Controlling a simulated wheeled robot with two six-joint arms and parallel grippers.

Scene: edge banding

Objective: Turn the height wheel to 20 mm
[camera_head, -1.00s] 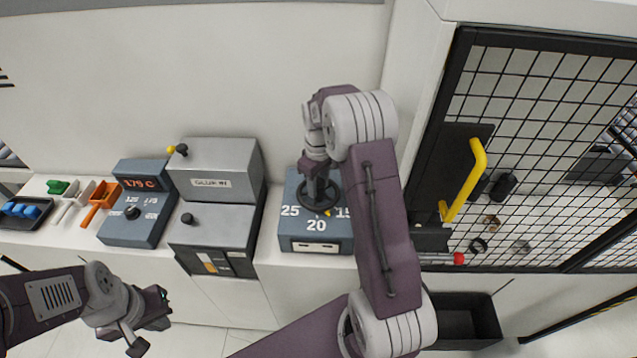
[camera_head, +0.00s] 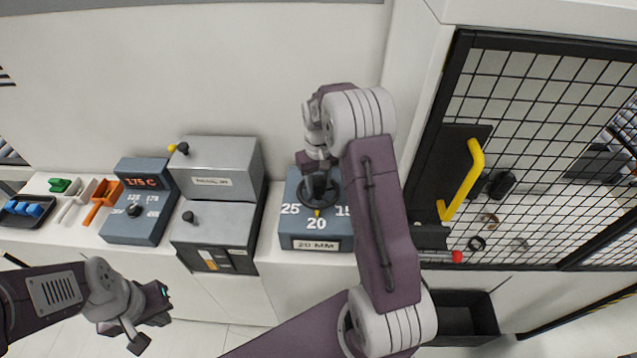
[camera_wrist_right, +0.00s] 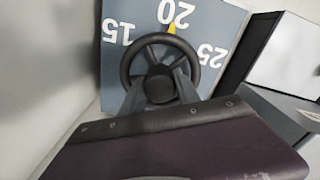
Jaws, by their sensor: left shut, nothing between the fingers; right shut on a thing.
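The height wheel (camera_head: 314,200) is a black spoked handwheel on a blue-grey box marked 25, 20 and 15. Its yellow pointer (camera_wrist_right: 171,28) points at the 20 in the right wrist view. The label plate (camera_head: 317,245) on the box front reads 20 MM. My right gripper (camera_head: 318,180) reaches down from above and is shut on the hub of the wheel, which also shows in the right wrist view (camera_wrist_right: 158,84). My left gripper (camera_head: 150,318) is shut and empty, low at the left, in front of the counter and away from the wheel.
Left of the wheel box stand a grey machine unit (camera_head: 213,210) with knobs and a temperature box (camera_head: 140,215) reading 175 C. Scrapers and a tray of blue pieces (camera_head: 28,210) lie further left. A mesh door (camera_head: 540,150) with a yellow handle (camera_head: 464,180) is at right.

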